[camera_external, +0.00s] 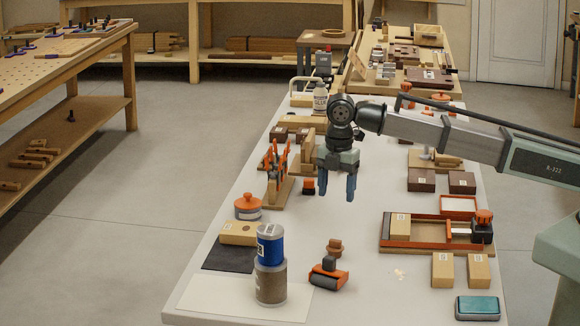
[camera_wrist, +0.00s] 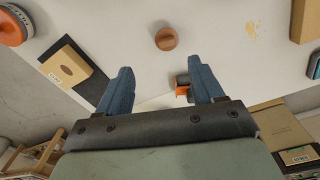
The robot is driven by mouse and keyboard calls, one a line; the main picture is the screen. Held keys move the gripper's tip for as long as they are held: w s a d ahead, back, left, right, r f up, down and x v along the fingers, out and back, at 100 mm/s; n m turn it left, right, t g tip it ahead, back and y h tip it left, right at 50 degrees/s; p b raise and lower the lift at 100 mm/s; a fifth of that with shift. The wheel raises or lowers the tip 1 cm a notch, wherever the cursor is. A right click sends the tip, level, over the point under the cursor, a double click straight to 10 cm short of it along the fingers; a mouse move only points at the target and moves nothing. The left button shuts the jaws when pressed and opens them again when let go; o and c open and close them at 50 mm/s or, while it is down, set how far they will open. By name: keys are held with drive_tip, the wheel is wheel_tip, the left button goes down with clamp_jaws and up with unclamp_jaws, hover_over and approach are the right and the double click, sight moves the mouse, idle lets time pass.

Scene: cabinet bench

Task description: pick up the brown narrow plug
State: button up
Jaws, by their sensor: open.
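My gripper (camera_external: 337,196) hangs above the bench, fingers pointing down, open and empty. In the wrist view my gripper (camera_wrist: 163,70) shows two blue fingers spread apart. The plug is clear of both fingers. The tool (camera_wrist: 182,86) is partly hidden by the right finger there.
Stacked blue and brown cans (camera_external: 270,265) stand left of the tool. A tan box (camera_external: 240,233), a dark mat (camera_external: 230,257) and an orange-lidded pot (camera_external: 248,207) lie farther left. An orange-edged tray (camera_external: 430,246) and tan blocks (camera_external: 442,270) are right.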

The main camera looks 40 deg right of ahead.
drive_tip(key=s, duration=0.2)
drive_tip(key=n, duration=0.1)
hover_over(336, 240)
drive_tip(key=f, duration=0.8)
drive_tip(key=shift+s+d+f, duration=0.1)
drive_tip(key=shift+s+f, duration=0.1)
drive_tip(key=shift+w+f, duration=0.15)
drive_tip(key=shift+f, duration=1.2)
drive_tip(key=shift+w+f, duration=0.15)
drive_tip(key=shift+f, duration=1.2)
drive_tip(key=shift+c, duration=0.3)
drive_tip(key=c, duration=0.8)
